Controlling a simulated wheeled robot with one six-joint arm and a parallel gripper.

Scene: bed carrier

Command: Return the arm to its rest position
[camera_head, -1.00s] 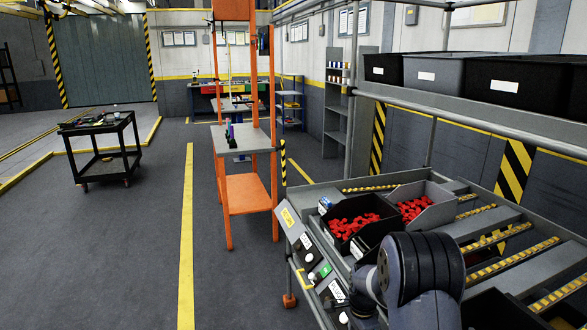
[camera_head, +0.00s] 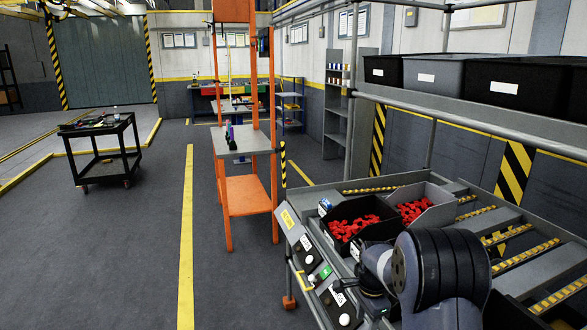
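My arm shows at the lower right, a dark ribbed joint with a grey link, over the front part of the roller rack. Just beyond the arm, a black bin (camera_head: 327,213) and a grey bin (camera_head: 437,208) stand side by side on the rack (camera_head: 497,219), both holding red parts (camera_head: 352,227). The arm partly covers the view of the rack's near end.
A sloped control panel (camera_head: 302,246) with buttons runs along the rack's left edge. Dark bins (camera_head: 435,75) stand on an upper shelf. An orange frame with shelves (camera_head: 247,187) stands left of the rack, a black cart (camera_head: 99,130) farther left. The floor between is clear.

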